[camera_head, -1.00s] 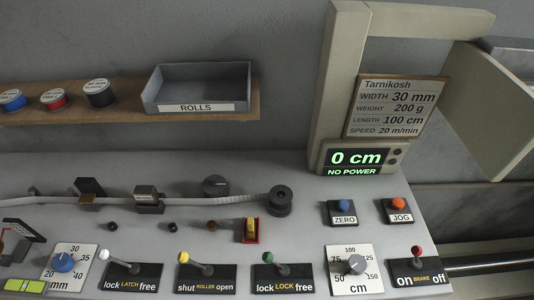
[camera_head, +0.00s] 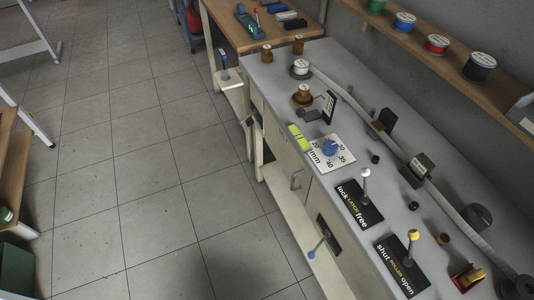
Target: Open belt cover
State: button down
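No part labelled as the belt cover shows in the head view, so I cannot tell which panel it is. A blue-knobbed lever (camera_head: 318,246) on a black plate is on the lower front. A pale belt (camera_head: 398,150) runs along the bench. The white-knobbed LATCH lever (camera_head: 365,175) and yellow-knobbed ROLLER lever (camera_head: 414,238) stand on the bench top. My gripper is not in view.
The tiled floor (camera_head: 120,150) left of the bench is clear. A wooden table (camera_head: 240,35) with small tools adjoins the bench's far end. A shelf with several tape rolls (camera_head: 437,44) runs along the wall. Shelving and a green box (camera_head: 15,270) are at lower left.

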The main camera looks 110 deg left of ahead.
aim_at(300, 178)
jog(key=u, duration=2.95)
jog(key=l+u, duration=0.15)
jog(key=u, duration=0.25)
jog(key=l+u, duration=0.15)
jog(key=u, duration=0.2)
jog(key=i+j, duration=0.2)
jog(key=i+j+u, duration=0.15)
jog(key=i, duration=0.3)
